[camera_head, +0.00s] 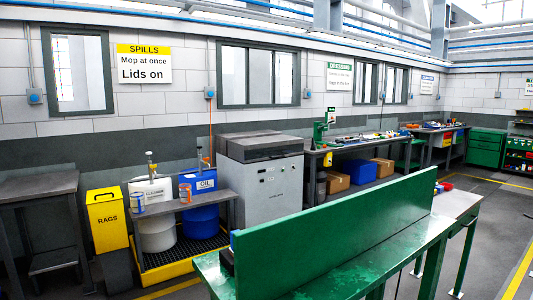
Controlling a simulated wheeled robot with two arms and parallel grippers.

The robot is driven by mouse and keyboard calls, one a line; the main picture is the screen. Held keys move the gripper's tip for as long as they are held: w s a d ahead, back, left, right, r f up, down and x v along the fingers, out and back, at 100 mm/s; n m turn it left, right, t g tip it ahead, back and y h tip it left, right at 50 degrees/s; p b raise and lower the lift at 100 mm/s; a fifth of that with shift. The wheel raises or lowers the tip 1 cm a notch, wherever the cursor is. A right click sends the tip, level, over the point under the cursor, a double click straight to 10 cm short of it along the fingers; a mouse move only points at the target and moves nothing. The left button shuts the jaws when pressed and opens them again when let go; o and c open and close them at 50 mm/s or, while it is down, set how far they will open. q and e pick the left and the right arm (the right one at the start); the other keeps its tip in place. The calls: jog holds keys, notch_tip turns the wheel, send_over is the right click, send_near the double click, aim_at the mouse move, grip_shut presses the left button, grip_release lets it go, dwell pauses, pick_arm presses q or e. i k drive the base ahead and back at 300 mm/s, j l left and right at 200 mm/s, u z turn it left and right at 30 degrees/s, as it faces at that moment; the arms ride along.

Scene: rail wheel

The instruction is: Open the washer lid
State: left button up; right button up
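The washer (265,188) is a light grey cabinet against the back wall, near the middle of the head view. Its dark grey lid (262,143) lies flat on top and looks closed. Small controls and a label show on its front face. Neither of my grippers shows in this view. The lower right part of the washer's front is hidden behind a green panel.
A green bench (375,262) with a tall green back panel (335,235) stands in front of the washer. Left are drums on a yellow spill tray (180,262), a grey shelf and a yellow rags bin (107,220). A long workbench (350,145) runs right.

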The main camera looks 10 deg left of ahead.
aim_at(238, 149)
jog(key=i+j+u, duration=0.4)
jog(key=j, duration=0.15)
jog(key=i+j+u, duration=0.35)
jog(key=j, duration=0.15)
jog(key=i+j+u, duration=0.55)
jog(key=i+u, duration=0.25)
jog(key=i+z, duration=0.25)
jog(key=i, duration=0.3)
jog(key=i+z, duration=0.2)
jog(key=i, duration=0.4)
jog(key=i+j+z, duration=0.25)
jog(key=i, duration=0.3)
jog(key=i+l+z, duration=0.25)
jog(key=i+z, duration=0.7)
jog(key=i+j+z, duration=0.1)
jog(key=i+z, duration=0.35)
jog(key=i+j+z, duration=0.45)
jog(key=i, duration=0.15)
jog(key=i+l+z, duration=0.15)
jog(key=i+z, duration=0.3)
jog(key=i, duration=0.9)
jog(key=i+u, duration=0.4)
jog(key=i+l+u, duration=0.2)
jog(key=i+u, duration=0.25)
jog(key=i+l+u, duration=0.8)
jog(key=k+j, duration=0.05)
jog(key=j, duration=0.05)
